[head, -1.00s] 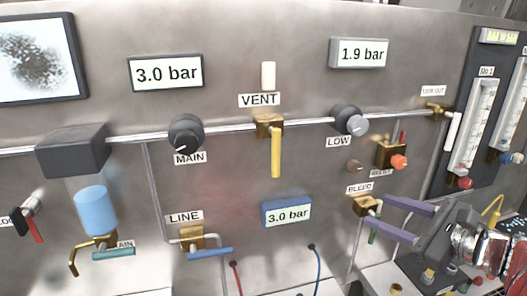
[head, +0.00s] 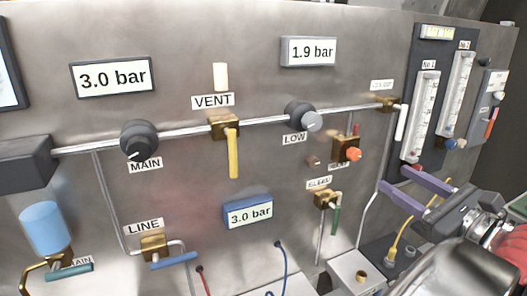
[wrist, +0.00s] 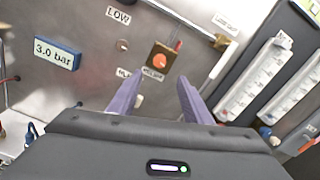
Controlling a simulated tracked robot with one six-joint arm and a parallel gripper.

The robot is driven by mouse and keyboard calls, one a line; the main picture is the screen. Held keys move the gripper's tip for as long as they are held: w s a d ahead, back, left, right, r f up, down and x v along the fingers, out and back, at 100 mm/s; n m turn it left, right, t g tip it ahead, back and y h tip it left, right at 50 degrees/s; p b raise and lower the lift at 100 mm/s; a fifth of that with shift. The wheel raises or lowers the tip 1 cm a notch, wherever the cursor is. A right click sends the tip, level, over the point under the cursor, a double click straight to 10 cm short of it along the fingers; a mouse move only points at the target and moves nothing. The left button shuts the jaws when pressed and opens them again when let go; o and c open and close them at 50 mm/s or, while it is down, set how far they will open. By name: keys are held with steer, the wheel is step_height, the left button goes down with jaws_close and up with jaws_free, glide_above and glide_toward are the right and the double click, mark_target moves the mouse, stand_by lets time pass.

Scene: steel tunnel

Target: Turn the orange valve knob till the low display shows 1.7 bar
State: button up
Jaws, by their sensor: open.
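The orange valve knob (head: 354,153) sits on a brass block on the steel panel, below and right of the LOW label. It also shows in the wrist view (wrist: 159,61), just beyond and between my fingertips in the picture. The low display (head: 309,51) reads 1.9 bar. My gripper (head: 394,181) is open and empty, its two purple fingers (wrist: 158,80) spread apart. In the head view it is right of and slightly below the knob. The fingers are apart from the knob.
A brass BLEED valve (head: 326,200) with a green handle is below the knob. The dark LOW regulator (head: 302,116) is up and left on the pipe. A flowmeter panel (head: 408,150) stands to the right. A yellow cable (head: 400,240) hangs below my gripper.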

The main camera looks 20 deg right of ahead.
mark_target(357, 156)
steer(key=shift+w+a, duration=0.15)
steer(key=shift+w, duration=6.5)
steer(key=shift+c, duration=0.6)
steer(key=c, duration=0.9)
